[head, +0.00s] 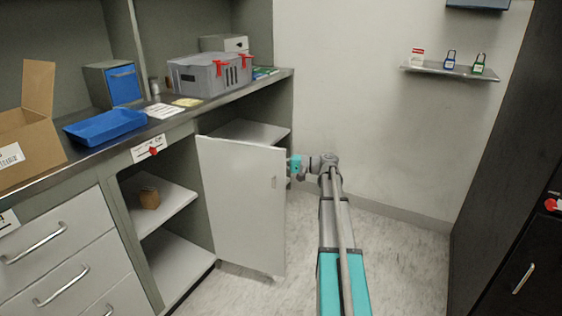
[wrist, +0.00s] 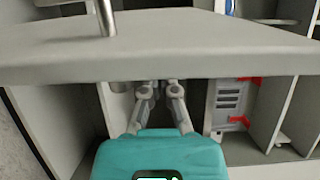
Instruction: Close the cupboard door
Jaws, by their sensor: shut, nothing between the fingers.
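The cupboard door (head: 238,205) is a pale grey panel and stands open, swung out from the lower cupboard. Its face with a small latch plate is toward the head camera. My gripper (head: 291,167) is at the door's free right edge, in its upper half. In the wrist view the door (wrist: 200,45) crosses the top with its bar handle, and my gripper (wrist: 159,88) reaches to its edge. The fingers are shut and hold nothing. The fingertips are partly hidden by the door, and I cannot tell whether they touch it.
The cupboard's open bay (head: 165,225) holds a small brown object (head: 149,198) on a shelf. A grey case with red latches (head: 210,75), a blue tray (head: 105,127) and a cardboard box (head: 35,140) stand on the counter. A black cabinet (head: 510,200) is at right. The floor between is clear.

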